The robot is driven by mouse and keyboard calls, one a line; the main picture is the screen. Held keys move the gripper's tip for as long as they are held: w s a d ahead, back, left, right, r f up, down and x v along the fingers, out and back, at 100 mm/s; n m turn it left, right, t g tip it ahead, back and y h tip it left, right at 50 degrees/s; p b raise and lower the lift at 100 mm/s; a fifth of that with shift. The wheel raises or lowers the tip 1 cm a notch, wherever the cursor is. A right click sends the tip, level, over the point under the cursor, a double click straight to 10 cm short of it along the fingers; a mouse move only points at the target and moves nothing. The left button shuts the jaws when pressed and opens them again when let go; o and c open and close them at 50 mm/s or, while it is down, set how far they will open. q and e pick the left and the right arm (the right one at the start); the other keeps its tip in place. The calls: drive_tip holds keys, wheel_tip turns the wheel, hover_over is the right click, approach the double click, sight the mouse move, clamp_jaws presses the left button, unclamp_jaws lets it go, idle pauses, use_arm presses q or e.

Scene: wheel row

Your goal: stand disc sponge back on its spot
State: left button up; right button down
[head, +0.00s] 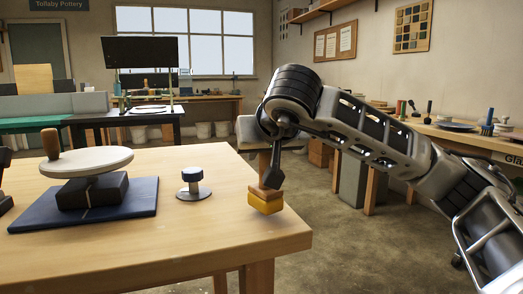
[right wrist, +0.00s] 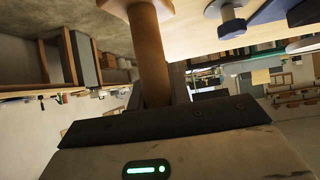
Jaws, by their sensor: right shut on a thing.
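My right gripper (head: 271,181) reaches down over the near right part of the wooden table and is shut on the brown top of a yellow block-like piece, which I take to be the disc sponge (head: 265,203). In the right wrist view a thick brown wooden handle (right wrist: 150,55) stands out from the jaws, with a wider end cut off by the top edge. The yellow piece is at the table's right edge; whether it touches the top I cannot tell. No marked spot is clear to me. I cannot make out my left gripper.
On the table (head: 240,228) are a pale wheel (head: 95,162) with a wooden knob, on a dark block and blue mat (head: 140,200), and a blue-topped metal knob (head: 193,183). Bare wood lies around the knob. A side bench (head: 450,128) holds several tools behind my right arm.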

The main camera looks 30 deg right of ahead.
drive_tip(key=shift+f+b, duration=0.45)
drive_tip(key=shift+f, duration=0.3)
drive_tip(key=c, duration=1.2)
unclamp_jaws()
drive_tip(key=shift+s+r, duration=0.1)
drive_tip(key=shift+p+v, duration=0.6)
drive_tip(key=shift+v, duration=0.7)
drive_tip(key=shift+p+v, duration=0.75)
drive_tip(key=shift+v, duration=0.95)
drive_tip(key=shift+p+v, duration=0.3)
drive_tip(key=shift+v, duration=0.6)
